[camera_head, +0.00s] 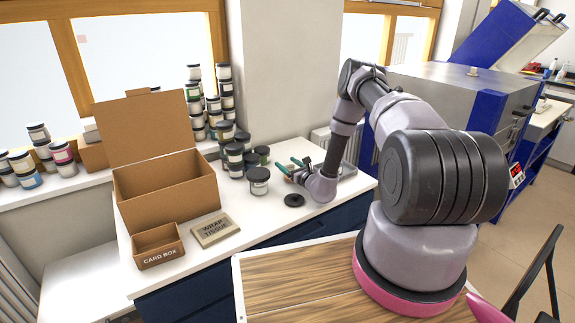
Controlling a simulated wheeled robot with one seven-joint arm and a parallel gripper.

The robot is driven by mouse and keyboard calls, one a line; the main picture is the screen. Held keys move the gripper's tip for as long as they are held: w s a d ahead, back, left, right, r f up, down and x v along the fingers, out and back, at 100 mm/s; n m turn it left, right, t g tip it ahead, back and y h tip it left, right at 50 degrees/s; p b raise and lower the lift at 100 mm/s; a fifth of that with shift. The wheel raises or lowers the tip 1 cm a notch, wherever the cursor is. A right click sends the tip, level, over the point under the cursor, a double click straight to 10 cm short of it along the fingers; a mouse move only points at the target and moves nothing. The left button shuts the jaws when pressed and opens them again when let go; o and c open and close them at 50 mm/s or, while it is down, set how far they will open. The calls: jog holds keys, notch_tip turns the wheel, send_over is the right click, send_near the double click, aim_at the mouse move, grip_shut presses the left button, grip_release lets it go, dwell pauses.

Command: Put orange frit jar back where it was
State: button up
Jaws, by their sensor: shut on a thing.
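My gripper (287,165), with teal fingers, is low over the white counter (245,262), just right of a clear jar with a dark lid (259,181). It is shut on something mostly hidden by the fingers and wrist. A small orange-brown patch at the fingers fits the orange frit jar (288,179), but its lid and label cannot be made out. I cannot tell whether it touches the counter.
Several dark-lidded jars (235,160) stand behind and left, with more stacked on the windowsill. A black round lid-like disc (294,200) lies in front of my gripper. An open cardboard box (167,192), a small card box (158,247) and a wrap tissue pack (215,230) are left.

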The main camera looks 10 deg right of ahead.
jog(key=shift+f, duration=0.1)
jog(key=o, duration=1.4)
